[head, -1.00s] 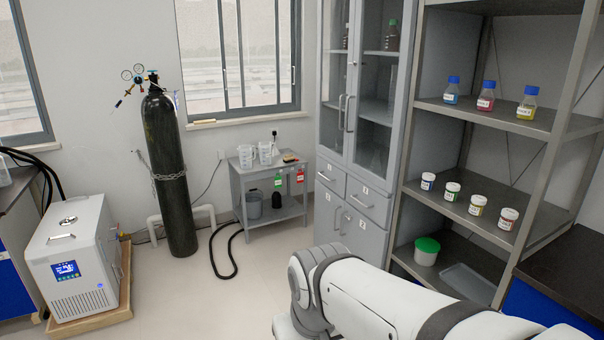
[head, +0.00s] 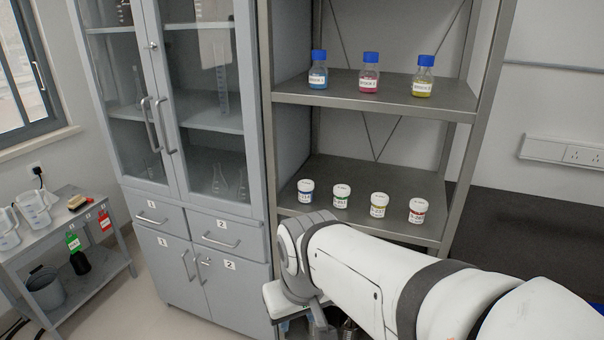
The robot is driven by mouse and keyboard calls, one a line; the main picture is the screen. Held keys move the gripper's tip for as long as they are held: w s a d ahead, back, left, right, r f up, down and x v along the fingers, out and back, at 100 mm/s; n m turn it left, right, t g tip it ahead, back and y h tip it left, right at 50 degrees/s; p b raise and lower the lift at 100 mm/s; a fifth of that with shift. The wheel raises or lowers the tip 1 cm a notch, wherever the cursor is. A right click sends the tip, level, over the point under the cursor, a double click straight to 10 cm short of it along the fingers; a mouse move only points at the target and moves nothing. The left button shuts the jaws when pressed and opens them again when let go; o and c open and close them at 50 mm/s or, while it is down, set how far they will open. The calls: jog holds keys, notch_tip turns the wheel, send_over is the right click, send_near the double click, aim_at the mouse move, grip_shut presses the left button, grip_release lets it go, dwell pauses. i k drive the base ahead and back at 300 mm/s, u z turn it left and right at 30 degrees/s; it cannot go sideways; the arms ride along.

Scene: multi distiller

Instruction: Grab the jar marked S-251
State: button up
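Several small white-lidded jars stand in a row on the middle shelf of the open rack in the head view. From left to right their labels are marked blue (head: 306,191), green (head: 341,197), yellow (head: 378,205) and red (head: 417,211). The print is too small to read surely, so I cannot tell which is S-251. All are upright and apart from each other. My white arm crosses the lower right, in front of and below the jars. My gripper's fingers cannot be made out; they are below the wrist or past the frame's bottom edge.
The rack's upper shelf (head: 440,106) holds blue-capped bottles with blue (head: 318,72), pink (head: 369,75) and yellow (head: 422,79) contents. A grey glass-door cabinet (head: 205,225) stands left of the rack. A small cart (head: 85,237) is at far left. A dark counter (head: 520,235) is at right.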

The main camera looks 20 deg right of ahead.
aim_at(342, 191)
jog(key=z, duration=0.35)
jog(key=i, duration=0.7)
jog(key=z, duration=0.4)
jog(key=k, duration=0.85)
jog(key=z, duration=0.15)
jog(key=i, duration=0.85)
jog(key=u, duration=0.05)
